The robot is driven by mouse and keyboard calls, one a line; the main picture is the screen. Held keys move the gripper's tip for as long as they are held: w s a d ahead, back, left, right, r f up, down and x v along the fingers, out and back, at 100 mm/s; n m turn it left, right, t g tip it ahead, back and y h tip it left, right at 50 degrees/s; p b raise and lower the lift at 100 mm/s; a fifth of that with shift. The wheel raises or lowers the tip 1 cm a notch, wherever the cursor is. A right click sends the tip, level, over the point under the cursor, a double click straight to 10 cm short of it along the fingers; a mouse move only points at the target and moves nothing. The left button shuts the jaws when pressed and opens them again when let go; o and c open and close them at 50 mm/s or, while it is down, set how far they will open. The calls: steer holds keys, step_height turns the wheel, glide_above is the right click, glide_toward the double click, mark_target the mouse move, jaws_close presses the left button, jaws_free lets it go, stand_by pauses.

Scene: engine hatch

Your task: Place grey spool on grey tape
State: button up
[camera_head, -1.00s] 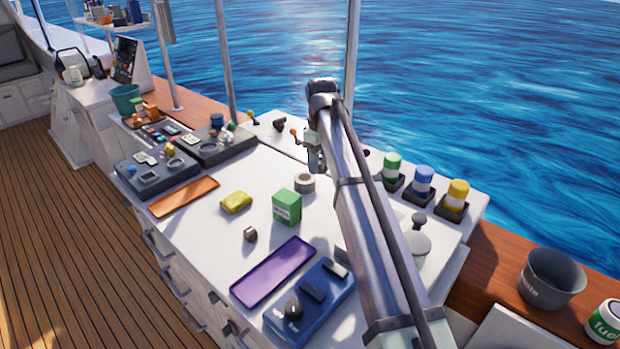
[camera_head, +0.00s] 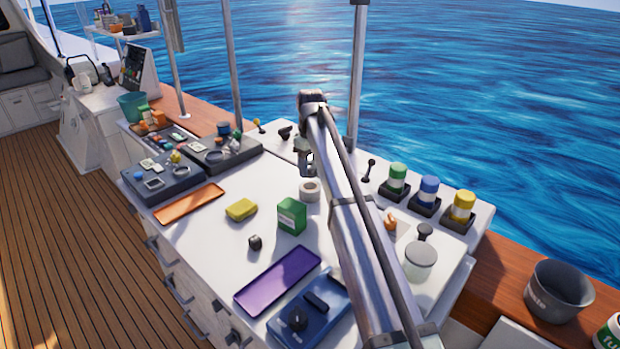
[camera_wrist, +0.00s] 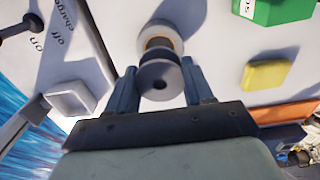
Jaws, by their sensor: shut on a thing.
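The grey spool (camera_wrist: 160,81) is held between the two fingers of my gripper (camera_wrist: 159,70), its round end with a dark centre hole facing the wrist camera. The grey tape (camera_wrist: 161,36) is a light ring with a brownish inside, lying on the white worktop just beyond the spool in the wrist view. The spool partly covers it there, and I cannot tell the height between them. In the head view, my gripper (camera_head: 306,163) is above the tape (camera_head: 310,191), close over it. The spool is hard to make out in the head view.
A green box (camera_head: 292,216) stands close to the tape, with a yellow block (camera_head: 240,209) farther left. A small dark object (camera_head: 255,242), a purple tray (camera_head: 277,281) and a blue device (camera_head: 309,313) lie nearer. Levers and coloured cans (camera_head: 429,190) line the back.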

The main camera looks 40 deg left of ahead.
mark_target(310, 177)
steer(key=shift+f, duration=2.15)
steer(key=shift+f, duration=0.15)
steer(key=o, duration=1)
step_height(310, 177, up, 12)
steer(key=shift+r, duration=0.2)
